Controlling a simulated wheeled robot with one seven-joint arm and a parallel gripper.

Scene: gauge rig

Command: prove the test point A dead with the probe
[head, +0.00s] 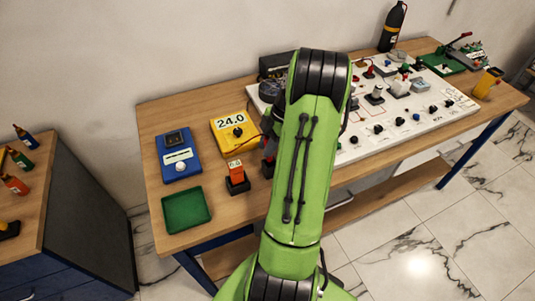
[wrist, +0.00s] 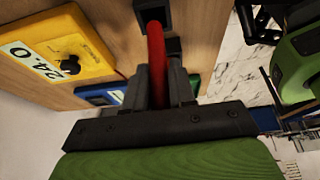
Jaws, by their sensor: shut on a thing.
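The red probe (wrist: 156,55) shows in the wrist view between the two dark fingers of my gripper (wrist: 160,88), which is shut on it. The probe's far end meets a black square holder (wrist: 150,10); I cannot tell whether it is still seated in it. In the head view my green arm hides most of the gripper and the probe. The yellow meter (head: 234,131) reads 24.0 and also shows in the wrist view (wrist: 62,48). The white board (head: 440,118) carries several terminals and parts; I cannot tell which is test point A.
A blue box (head: 177,155), a green tray (head: 187,210) and an orange block (head: 235,170) in a black stand are on the table's left. A black bottle (head: 392,27) stands at the back. A yellow object (head: 487,83) is at the right end. A side cabinet (head: 85,220) is at left.

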